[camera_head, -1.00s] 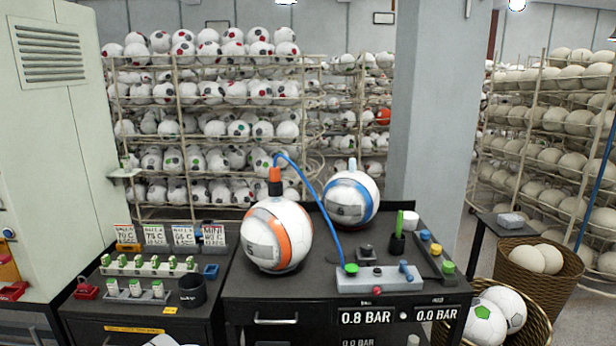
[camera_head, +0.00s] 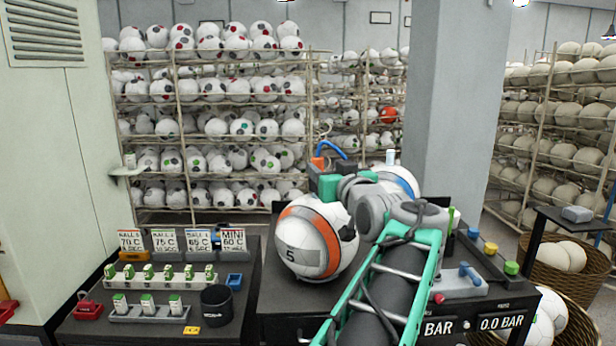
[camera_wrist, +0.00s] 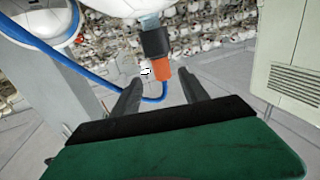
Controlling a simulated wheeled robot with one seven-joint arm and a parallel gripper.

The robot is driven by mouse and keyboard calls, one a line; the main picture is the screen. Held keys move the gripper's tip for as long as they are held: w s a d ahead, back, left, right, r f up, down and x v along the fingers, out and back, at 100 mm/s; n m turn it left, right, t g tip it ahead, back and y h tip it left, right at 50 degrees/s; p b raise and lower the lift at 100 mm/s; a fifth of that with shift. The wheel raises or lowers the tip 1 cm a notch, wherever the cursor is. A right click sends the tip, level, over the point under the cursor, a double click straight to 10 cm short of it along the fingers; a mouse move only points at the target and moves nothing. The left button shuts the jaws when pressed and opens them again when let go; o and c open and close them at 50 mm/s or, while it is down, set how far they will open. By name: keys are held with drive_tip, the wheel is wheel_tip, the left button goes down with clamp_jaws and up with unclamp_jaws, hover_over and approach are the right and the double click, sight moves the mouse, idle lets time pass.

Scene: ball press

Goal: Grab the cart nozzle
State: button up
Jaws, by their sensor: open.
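The cart nozzle (camera_wrist: 161,70), orange with a black collar, stands on the orange-striped ball (camera_wrist: 125,6). A blue hose (camera_wrist: 85,78) runs from its orange end. In the wrist view my gripper (camera_wrist: 160,76) is open, with one dark finger on each side of the nozzle's orange part; I cannot tell if either touches it. In the head view only the nozzle's orange tip (camera_head: 318,162) shows above the orange-striped ball (camera_head: 308,240). My arm hides the rest, and the fingertips are not clear there.
A blue-striped ball (camera_head: 402,176) sits behind my arm. A pillar (camera_head: 460,100) and ball racks stand behind.

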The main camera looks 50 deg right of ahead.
sight(314, 161)
drive_tip(key=w, duration=0.4)
drive_tip(key=shift+d+f+p, duration=0.1)
drive_tip(key=shift+d+p, duration=0.2)
drive_tip(key=shift+p, duration=0.05)
drive_tip(key=w+d+p, duration=0.1)
drive_tip(key=d, duration=0.1)
drive_tip(key=w+d+p, duration=0.1)
drive_tip(key=w+d, duration=0.1)
drive_tip(key=shift+w+f, duration=0.1)
drive_tip(key=shift+w, duration=0.15)
drive_tip(key=shift+a, duration=0.1)
clamp_jaws()
